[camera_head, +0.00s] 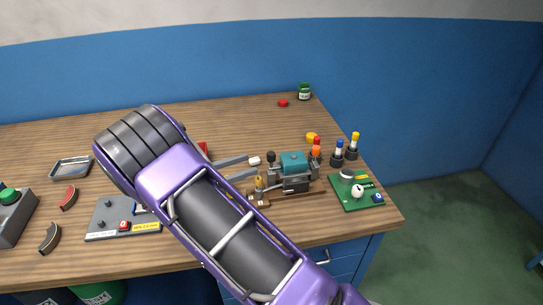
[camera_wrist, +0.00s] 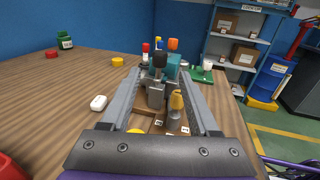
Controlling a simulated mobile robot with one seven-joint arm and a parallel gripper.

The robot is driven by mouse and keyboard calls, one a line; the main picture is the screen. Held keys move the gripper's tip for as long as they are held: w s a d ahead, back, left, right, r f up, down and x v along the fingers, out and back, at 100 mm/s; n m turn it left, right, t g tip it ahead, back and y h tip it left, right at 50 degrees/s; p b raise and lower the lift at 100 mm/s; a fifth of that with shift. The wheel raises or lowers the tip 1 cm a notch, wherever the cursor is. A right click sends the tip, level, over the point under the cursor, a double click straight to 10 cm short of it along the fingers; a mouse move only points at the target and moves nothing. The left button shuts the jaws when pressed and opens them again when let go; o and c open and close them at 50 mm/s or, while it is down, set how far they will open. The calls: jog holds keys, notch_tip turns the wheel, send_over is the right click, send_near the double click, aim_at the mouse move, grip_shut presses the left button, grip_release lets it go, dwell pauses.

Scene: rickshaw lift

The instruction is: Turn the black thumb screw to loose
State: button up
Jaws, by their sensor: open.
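The black thumb screw (camera_wrist: 160,60) stands upright on a grey metal block (camera_wrist: 156,95) of a small fixture with a teal body. In the head view its dark round top (camera_head: 271,157) shows just left of the teal body (camera_head: 293,162). My gripper (camera_wrist: 162,76) is open. Its two fingers reach forward on either side of the screw and block in the wrist view, with clear gaps. In the head view, my gripper (camera_head: 256,168) is left of the fixture. I cannot tell how tight the screw is.
A yellow-topped post (camera_wrist: 175,104) stands right of the block, near the right finger. A white piece (camera_wrist: 98,103) lies left of the left finger. Several coloured screwdrivers (camera_head: 338,153) and a green board (camera_head: 357,191) are at the right. The back of the table is mostly clear.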

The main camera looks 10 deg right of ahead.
aim_at(271, 157)
jog(key=x, duration=0.8)
jog(key=shift+w+d, duration=0.15)
jog(key=shift+d, duration=0.15)
grip_shut()
